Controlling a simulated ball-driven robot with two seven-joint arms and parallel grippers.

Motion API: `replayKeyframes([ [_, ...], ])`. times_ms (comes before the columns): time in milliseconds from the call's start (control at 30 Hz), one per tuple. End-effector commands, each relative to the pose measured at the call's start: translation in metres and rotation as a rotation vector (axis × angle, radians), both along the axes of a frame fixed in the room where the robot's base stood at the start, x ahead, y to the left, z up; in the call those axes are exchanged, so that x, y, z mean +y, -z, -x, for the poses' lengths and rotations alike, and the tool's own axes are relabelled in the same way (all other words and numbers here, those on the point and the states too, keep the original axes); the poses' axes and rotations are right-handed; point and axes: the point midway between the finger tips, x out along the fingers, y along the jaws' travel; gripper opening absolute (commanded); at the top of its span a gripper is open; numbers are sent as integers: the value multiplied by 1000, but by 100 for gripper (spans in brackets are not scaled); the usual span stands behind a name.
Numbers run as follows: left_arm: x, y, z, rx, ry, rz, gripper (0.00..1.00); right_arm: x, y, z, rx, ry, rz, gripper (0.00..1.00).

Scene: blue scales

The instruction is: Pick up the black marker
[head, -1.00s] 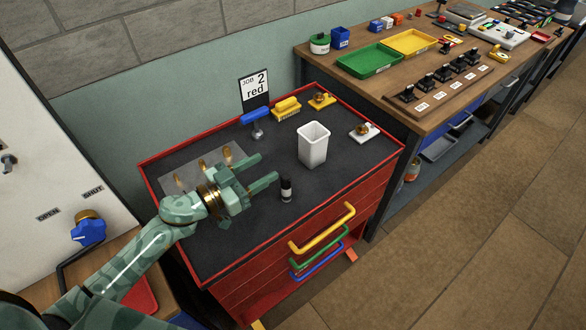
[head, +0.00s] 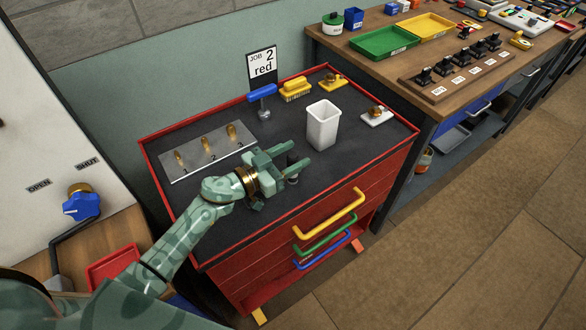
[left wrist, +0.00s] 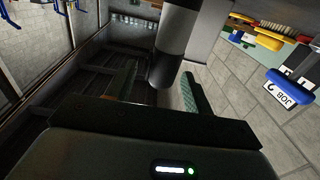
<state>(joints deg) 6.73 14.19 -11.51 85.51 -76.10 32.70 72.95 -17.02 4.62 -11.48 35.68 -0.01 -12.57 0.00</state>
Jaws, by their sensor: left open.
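The black marker (head: 292,179) stands upright on the dark top of the red cabinet, mostly hidden by my left gripper in the head view. In the left wrist view the marker (left wrist: 177,40) is large, dark with a pale grey band, and lies between the two fingers. My left gripper (head: 294,159) is open, with its green fingers on either side of the marker. Whether a finger touches it I cannot tell. My right gripper is in neither view.
A white bin (head: 322,126) stands just beyond the gripper. A grey plate (head: 207,153) with several brass pieces lies to the left. A blue-handled tool (head: 262,95), a yellow brush (head: 296,89) and a "JOB 2 red" sign (head: 262,66) are at the back. The cabinet top's right front is clear.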

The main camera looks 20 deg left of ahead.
Motion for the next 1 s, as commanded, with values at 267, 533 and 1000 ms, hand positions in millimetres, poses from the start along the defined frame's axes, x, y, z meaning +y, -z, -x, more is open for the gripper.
replayKeyframes([
  [267, -4, 0, -4, 0, 0, -1, 51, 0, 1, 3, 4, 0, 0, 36],
  [533, -3, 0, -4, 0, 0, 0, 3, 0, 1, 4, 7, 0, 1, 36],
  [1000, -3, -31, -4, -5, 0, -2, 3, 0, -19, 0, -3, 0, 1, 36],
])
